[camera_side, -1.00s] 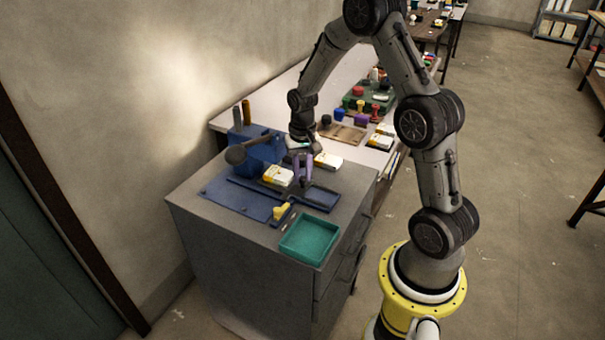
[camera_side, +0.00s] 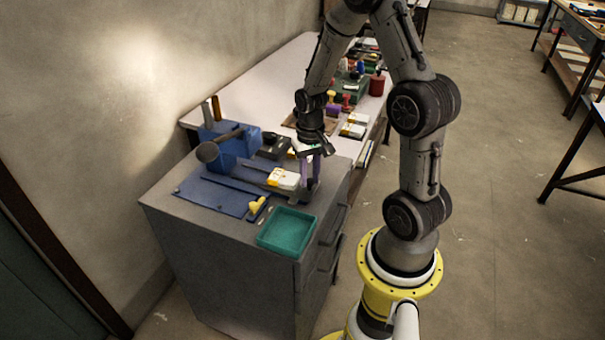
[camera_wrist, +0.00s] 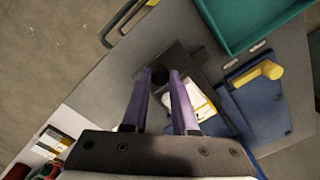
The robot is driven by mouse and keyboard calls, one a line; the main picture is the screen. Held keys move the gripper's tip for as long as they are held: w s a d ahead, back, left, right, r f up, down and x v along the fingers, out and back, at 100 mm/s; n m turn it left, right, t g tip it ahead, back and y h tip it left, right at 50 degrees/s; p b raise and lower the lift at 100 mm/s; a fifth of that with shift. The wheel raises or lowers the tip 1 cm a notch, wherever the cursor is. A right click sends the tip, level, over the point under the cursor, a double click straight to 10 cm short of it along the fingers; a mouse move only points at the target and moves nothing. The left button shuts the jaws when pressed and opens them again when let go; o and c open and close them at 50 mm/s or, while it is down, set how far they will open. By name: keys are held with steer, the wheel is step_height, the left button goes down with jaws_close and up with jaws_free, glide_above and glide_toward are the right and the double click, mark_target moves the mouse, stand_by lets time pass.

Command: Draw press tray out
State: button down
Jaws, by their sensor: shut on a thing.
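The press is blue, with a grey ball-ended lever (camera_side: 208,152), and stands at the back of the grey cabinet. A dark press tray lies at the front of its blue baseplate (camera_side: 215,194), carrying a white and yellow block (camera_side: 284,178); the block also shows in the wrist view (camera_wrist: 190,100). My gripper (camera_side: 311,184) points down at the tray's outer end, right of the block. In the wrist view, my two purple fingers (camera_wrist: 160,76) close on a small dark knob at the tray's end. The fingers hide part of the block and tray.
A teal bin (camera_side: 287,230) sits at the cabinet's front right corner. The white table (camera_side: 250,93) behind holds stamps, blocks and a green box.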

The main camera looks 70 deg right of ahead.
steer(key=shift+w, duration=0.1)
steer(key=c, duration=0.7)
jaws_free()
steer(key=shift+r, duration=0.1)
step_height(320, 180, up, 14)
steer(key=shift+f, duration=0.15)
steer(key=s+a+r+n+t, duration=0.2)
steer(key=a+r+n+t, duration=0.15)
steer(key=a+r, duration=0.65)
steer(key=shift+s+a+f+n+t, duration=0.35)
steer(key=shift+s+a+n, duration=0.55)
steer(key=shift+s+a, duration=0.4)
steer(key=shift+s+a+f+n+t, duration=0.35)
steer(key=shift+s+a+n, duration=0.65)
steer(key=shift+s, duration=0.45)
steer(key=shift+s+a+f+n+t, duration=0.35)
steer(key=shift+s+a+n, duration=0.5)
steer(key=shift+s+a, duration=0.45)
